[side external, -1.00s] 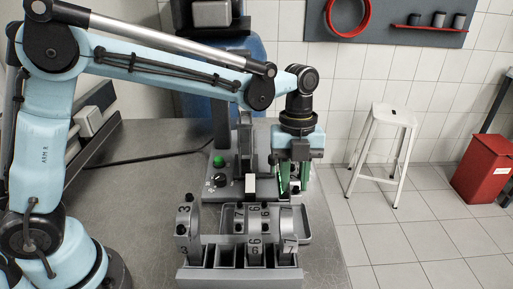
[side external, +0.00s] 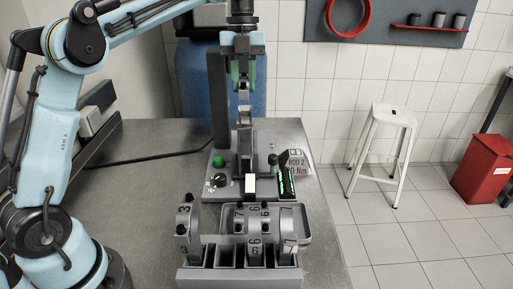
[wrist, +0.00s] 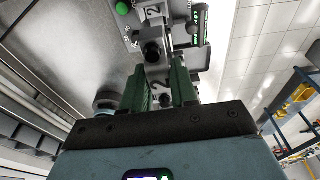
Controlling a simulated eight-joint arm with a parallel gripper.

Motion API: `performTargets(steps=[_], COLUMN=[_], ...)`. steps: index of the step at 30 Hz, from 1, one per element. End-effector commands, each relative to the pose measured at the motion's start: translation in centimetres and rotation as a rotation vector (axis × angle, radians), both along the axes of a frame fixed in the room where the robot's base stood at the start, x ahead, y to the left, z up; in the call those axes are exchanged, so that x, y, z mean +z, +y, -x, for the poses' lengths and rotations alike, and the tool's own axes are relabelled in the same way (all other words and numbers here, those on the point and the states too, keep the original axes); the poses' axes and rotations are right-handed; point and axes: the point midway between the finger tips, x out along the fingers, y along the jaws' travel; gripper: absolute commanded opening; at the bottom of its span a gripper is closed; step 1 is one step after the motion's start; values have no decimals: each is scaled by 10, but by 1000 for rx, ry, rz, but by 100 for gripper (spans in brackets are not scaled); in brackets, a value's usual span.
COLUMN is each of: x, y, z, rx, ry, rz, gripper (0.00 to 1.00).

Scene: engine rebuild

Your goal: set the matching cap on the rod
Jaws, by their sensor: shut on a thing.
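My gripper (side external: 243,82) is high over the grey fixture and shut on a grey cap. In the wrist view the cap (wrist: 158,84), marked 2, sits between the green fingers with dark bolts at its sides. A rod (side external: 245,135) stands upright in the fixture, below my gripper. In the wrist view a part of it marked 2 (wrist: 153,13) shows beyond the cap.
A display (side external: 297,163) reading ROD 2 stands right of the fixture. A green button (side external: 218,161) and a knob are on its left. A rack (side external: 226,273) in front carries parts marked 3, 6 and 7.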

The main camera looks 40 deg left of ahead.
Motion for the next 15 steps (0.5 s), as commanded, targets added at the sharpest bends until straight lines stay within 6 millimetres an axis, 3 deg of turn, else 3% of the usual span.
performTargets(steps=[15], x=[-38], y=[-1], z=[0], rx=[0], ry=[-1], rz=[0], gripper=[0])
